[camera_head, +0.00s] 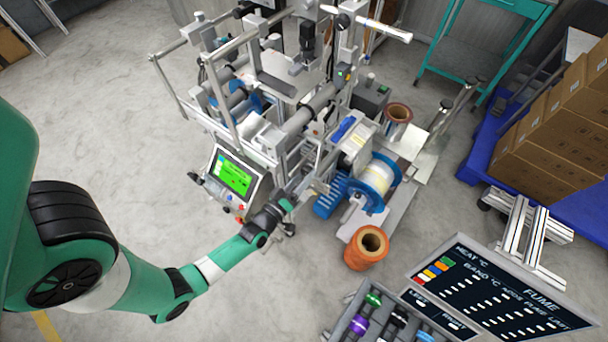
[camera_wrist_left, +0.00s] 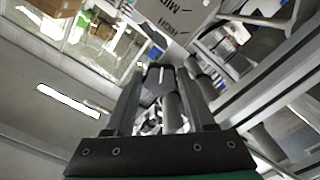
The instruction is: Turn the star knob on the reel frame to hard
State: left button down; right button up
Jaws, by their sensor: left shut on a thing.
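The reel frame (camera_head: 265,140) is a silver metal machine with rails, rollers and reels in the middle of the head view. My left gripper (camera_head: 289,197) reaches its lower front, just right of the green-screened panel (camera_head: 234,178). In the left wrist view, my left gripper (camera_wrist_left: 162,82) has its two fingers shut on a dark part, apparently the star knob (camera_wrist_left: 155,78). The fingers cover much of it, and its setting cannot be read. A grey plate (camera_wrist_left: 178,18) lettered "MID" and "HIGH" is just beyond it. My right gripper is not in view.
An orange spool (camera_head: 366,249) stands on the floor right of my left arm. A grey tray of coloured-capped items (camera_head: 345,330) and a dark "FUME" board (camera_head: 500,290) are at lower right. Cardboard boxes (camera_head: 560,125) sit on a blue pallet. The floor at left is clear.

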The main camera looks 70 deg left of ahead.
pick_arm(q)
jog(key=m+p, duration=0.1)
jog(key=m, duration=0.4)
jog(key=shift+a+m, duration=0.1)
jog(key=shift+m, duration=0.2)
jog(key=m+p, duration=0.1)
jog(key=m, duration=0.8)
jog(key=m+p, duration=0.1)
jog(key=m, duration=0.2)
jog(key=shift+s+a+r+m, duration=0.1)
jog(key=shift+a+m, duration=0.05)
jog(key=shift+m, duration=0.15)
jog(key=m, duration=0.5)
jog(key=shift+m+p, duration=0.3)
jog(key=shift+m, duration=0.1)
jog(key=shift+c, duration=1.2)
grip_release()
jog(key=shift+s, duration=0.1)
